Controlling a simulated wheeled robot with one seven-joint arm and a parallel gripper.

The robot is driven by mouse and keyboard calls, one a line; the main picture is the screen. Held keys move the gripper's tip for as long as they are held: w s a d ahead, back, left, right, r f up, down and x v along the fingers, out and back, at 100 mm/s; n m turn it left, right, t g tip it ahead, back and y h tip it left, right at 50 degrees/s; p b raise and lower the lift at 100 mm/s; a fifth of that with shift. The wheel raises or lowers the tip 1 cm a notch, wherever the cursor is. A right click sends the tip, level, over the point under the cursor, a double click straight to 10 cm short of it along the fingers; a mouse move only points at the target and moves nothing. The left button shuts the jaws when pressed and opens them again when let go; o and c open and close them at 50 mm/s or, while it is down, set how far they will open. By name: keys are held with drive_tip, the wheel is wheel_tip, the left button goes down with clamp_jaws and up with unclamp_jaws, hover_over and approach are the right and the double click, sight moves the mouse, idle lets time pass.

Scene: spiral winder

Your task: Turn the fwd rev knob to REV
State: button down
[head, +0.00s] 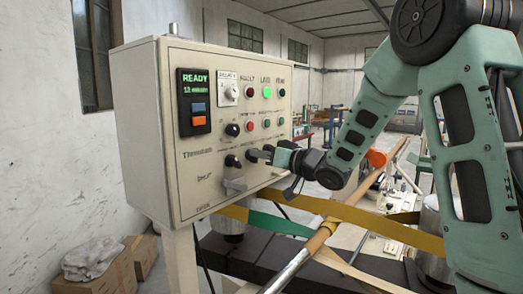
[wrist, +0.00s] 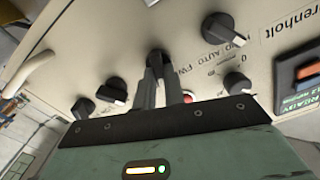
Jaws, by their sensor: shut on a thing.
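In the wrist view, lettering that seems to read "FW" runs beside a black knob (wrist: 155,56), which I take as the fwd rev knob. My gripper (wrist: 155,78) has its two fingers closed together on this knob. In the head view my gripper (head: 264,154) meets the panel in the lower knob row, just right of another black knob (head: 232,161). The fingers hide most of the held knob, so I cannot tell which way it points.
In the wrist view other black knobs stand close by: one at upper right (wrist: 218,52), another at right (wrist: 237,83) and one at left (wrist: 112,90). A red button (wrist: 188,97) is just right of the fingers. A yellow band (head: 350,233) runs below my arm.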

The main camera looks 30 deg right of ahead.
drive_tip(key=shift+m+p, duration=0.75)
drive_tip(key=shift+m, duration=0.75)
drive_tip(key=shift+d+f, duration=0.1)
drive_tip(key=c, duration=1.5)
unclamp_jaws()
drive_tip(key=b+v, duration=0.5)
drive_tip(key=v, duration=1.2)
drive_tip(key=shift+s+d+b, duration=0.1)
drive_tip(key=shift+s+b, duration=0.1)
drive_tip(key=shift+b, duration=0.1)
